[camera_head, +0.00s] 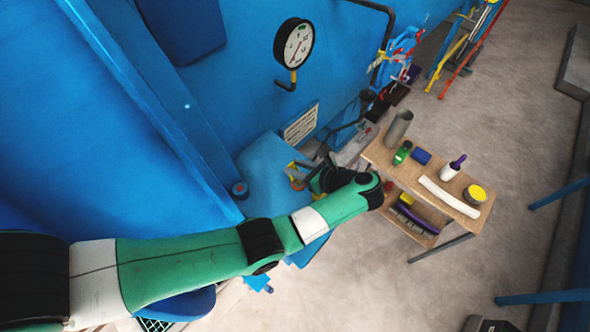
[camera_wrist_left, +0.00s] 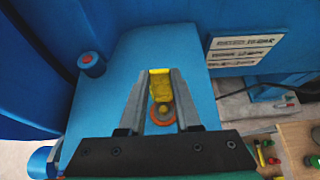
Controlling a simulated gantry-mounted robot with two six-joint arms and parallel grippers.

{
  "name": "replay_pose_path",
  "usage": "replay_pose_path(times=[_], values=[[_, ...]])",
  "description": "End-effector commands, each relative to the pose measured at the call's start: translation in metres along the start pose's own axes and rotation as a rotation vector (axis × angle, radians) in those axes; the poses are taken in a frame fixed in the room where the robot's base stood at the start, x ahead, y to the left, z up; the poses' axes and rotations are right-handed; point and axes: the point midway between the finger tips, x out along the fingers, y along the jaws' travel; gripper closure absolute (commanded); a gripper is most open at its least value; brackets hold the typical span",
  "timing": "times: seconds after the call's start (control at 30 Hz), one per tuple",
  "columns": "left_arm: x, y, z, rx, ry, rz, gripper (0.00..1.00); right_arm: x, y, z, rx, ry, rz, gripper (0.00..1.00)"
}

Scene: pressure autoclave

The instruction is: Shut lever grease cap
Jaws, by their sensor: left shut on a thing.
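The grease cap's yellow lever (camera_wrist_left: 160,87) stands between the fingers of my left gripper (camera_wrist_left: 161,76) in the left wrist view. The gripper is shut on the lever. An orange ring (camera_wrist_left: 162,124) and a small brass-coloured round part show just below the lever, between the finger bases. In the head view my left gripper (camera_head: 312,178) is small and dark beside the blue housing, and my wrist partly hides the cap. The cap's orange and yellow parts (camera_head: 296,182) show just left of the gripper. My right gripper is in neither view.
The blue housing (camera_head: 262,172) carries a round blue knob with a red top (camera_wrist_left: 91,62). A pressure gauge (camera_head: 295,42) and a label plate (camera_wrist_left: 245,50) are on the blue wall. A wooden cart (camera_head: 436,172) with loose items stands to the right. Open floor lies beyond it.

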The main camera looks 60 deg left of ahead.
Motion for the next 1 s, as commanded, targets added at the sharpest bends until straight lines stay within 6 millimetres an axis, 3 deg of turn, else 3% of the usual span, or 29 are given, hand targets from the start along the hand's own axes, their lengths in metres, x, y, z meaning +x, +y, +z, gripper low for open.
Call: replay_pose_path(times=[0.37, 0.4, 0.53, 0.87, 1.0], values=[[-0.001, 0.000, 0.001, 0.001, -0.005, 0.001, 1.00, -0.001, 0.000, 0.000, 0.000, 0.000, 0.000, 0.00], [-0.001, 0.000, 0.001, 0.001, -0.005, 0.001, 0.61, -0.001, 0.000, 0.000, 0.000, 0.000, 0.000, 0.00], [-0.001, 0.000, 0.000, 0.001, -0.004, 0.000, 0.38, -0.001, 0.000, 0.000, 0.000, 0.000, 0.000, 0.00], [-0.003, 0.000, 0.000, 0.002, -0.004, 0.000, 0.38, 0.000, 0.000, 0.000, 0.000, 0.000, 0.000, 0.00], [-0.020, -0.001, 0.002, 0.001, -0.003, -0.002, 0.38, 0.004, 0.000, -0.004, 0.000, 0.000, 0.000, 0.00]])
